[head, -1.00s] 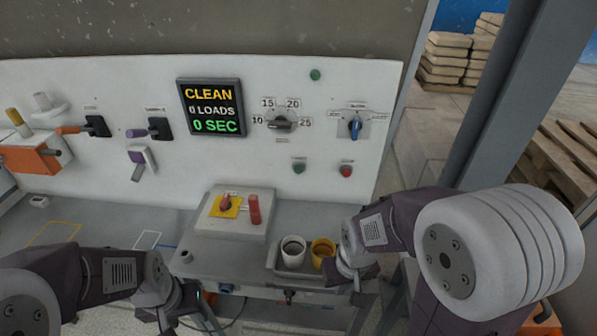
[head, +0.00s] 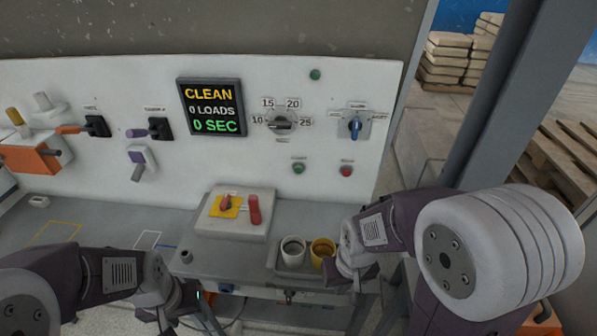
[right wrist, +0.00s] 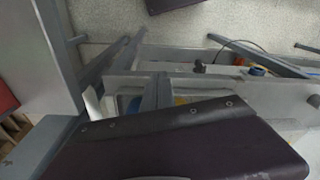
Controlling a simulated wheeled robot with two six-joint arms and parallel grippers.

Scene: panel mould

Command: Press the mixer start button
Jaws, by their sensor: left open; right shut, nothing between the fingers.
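A green push button (head: 298,168) sits on the lower part of the white upright panel, with a small label above it that is too blurred to read for sure. A red push button (head: 346,170) is to its right. My right gripper (head: 366,292) is low at the front edge, beside the cup tray, well below and to the right of the green button; it is shut and empty. The right wrist view shows a dark housing across its lower half and no button. My left gripper (head: 178,308) is open and empty, low in front of the bench, far from both buttons.
A display (head: 212,107) reads CLEAN, 0 LOADS, 0 SEC. A dial (head: 282,124), a blue selector (head: 355,125) and a green round piece (head: 315,74) are on the panel. A grey box with red handles (head: 232,222) and a tray with white (head: 292,252) and yellow (head: 322,252) cups stand below.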

